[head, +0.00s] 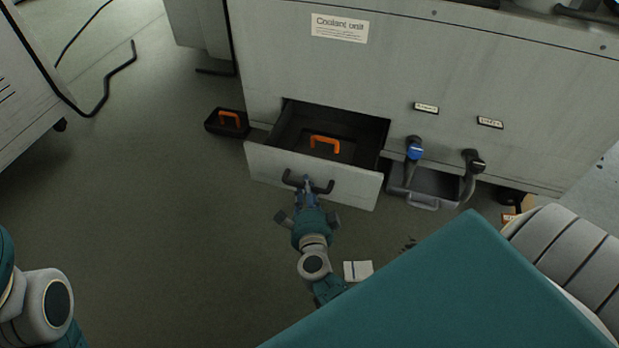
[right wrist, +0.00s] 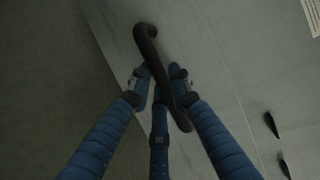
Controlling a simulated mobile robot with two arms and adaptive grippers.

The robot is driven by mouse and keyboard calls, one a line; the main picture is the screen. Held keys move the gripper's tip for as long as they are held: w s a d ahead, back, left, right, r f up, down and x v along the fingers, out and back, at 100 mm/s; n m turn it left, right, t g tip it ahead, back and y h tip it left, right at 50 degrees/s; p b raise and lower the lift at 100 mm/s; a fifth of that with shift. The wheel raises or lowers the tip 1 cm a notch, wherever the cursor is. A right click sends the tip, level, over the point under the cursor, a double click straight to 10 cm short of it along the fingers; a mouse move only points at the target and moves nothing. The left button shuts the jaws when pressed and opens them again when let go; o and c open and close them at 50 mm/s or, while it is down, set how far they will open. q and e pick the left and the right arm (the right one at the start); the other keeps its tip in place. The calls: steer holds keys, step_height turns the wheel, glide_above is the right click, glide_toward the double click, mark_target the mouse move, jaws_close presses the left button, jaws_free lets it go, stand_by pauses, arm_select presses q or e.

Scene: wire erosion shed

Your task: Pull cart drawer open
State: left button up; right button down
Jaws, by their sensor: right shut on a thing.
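The drawer (head: 312,181) sits low in the grey coolant unit (head: 400,70) and stands open. Its inside shows, with an orange handle-like piece (head: 325,143) on something dark in it. My right gripper (head: 306,184) is shut on the black drawer handle (head: 325,189) at the middle of the drawer front. In the right wrist view the blue fingers close around the dark handle bar (right wrist: 158,60), which runs slantwise across the picture. My left gripper is out of view; only part of my left arm shows at the lower left.
A dark tray with an orange handle (head: 229,121) lies on the floor left of the drawer. Right of it are a blue-marked valve (head: 414,151), a second dark valve (head: 472,163) and a grey bin (head: 436,185). A white card (head: 358,270) lies on the floor. Floor at left is clear.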

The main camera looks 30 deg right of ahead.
steer(key=shift+s+a, duration=0.35)
steer(key=shift+a, duration=0.05)
steer(key=c, duration=1.6)
jaws_free()
